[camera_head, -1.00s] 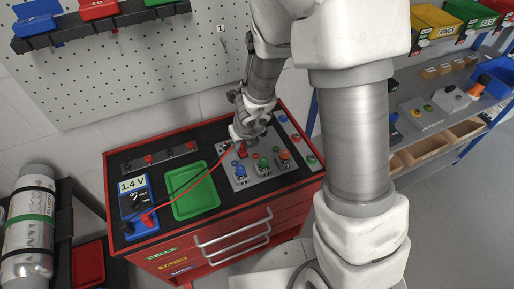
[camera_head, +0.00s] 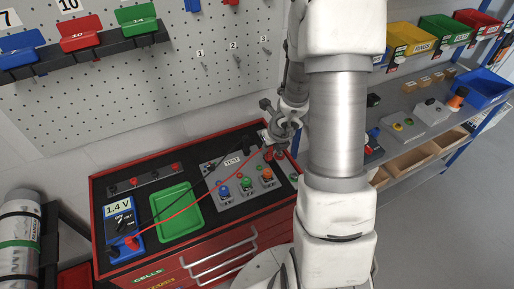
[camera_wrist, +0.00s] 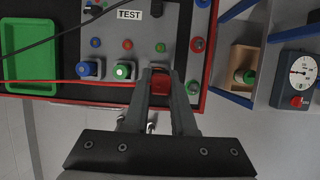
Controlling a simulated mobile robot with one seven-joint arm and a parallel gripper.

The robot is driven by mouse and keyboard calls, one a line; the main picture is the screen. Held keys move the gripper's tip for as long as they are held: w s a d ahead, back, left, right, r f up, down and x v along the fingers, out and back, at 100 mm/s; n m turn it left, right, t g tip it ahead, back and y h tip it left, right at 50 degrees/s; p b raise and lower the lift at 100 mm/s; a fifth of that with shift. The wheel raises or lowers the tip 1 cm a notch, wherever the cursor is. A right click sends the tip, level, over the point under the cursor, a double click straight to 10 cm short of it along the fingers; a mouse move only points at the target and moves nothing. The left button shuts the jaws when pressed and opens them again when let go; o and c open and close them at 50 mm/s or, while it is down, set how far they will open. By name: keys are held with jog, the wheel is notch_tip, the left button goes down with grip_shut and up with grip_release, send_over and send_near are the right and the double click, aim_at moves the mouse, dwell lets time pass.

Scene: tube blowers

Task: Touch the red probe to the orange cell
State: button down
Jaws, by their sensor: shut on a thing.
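My gripper (camera_wrist: 160,92) is shut on the red probe (camera_wrist: 160,83), which shows between its fingers in the wrist view. In the head view my gripper (camera_head: 277,148) is above the right end of the grey TEST panel (camera_head: 222,165). The orange cell (camera_head: 267,174) sits at the right of the cell row, below my gripper in the picture. In the wrist view the gripper and probe cover the orange cell's place, so contact cannot be told. The blue cell (camera_wrist: 88,69) and green cell (camera_wrist: 122,70) stand to its left.
A red cable (camera_head: 190,208) runs from the blue meter (camera_head: 120,226), reading 1.4 V, to my gripper. A black cable (camera_wrist: 50,37) crosses above the green tray (camera_wrist: 28,50). A shelf with boxes (camera_head: 400,125) stands right of the red cart.

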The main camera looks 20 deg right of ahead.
aim_at(270, 157)
jog(key=shift+f+b, duration=1.95)
jog(key=shift+f, duration=0.15)
jog(key=shift+s+f+b, duration=0.1)
jog(key=shift+f+b, duration=0.4)
jog(key=shift+b, duration=0.1)
dwell(2.4)
jog(key=shift+r, duration=0.15)
jog(key=shift+r+p, duration=2.45)
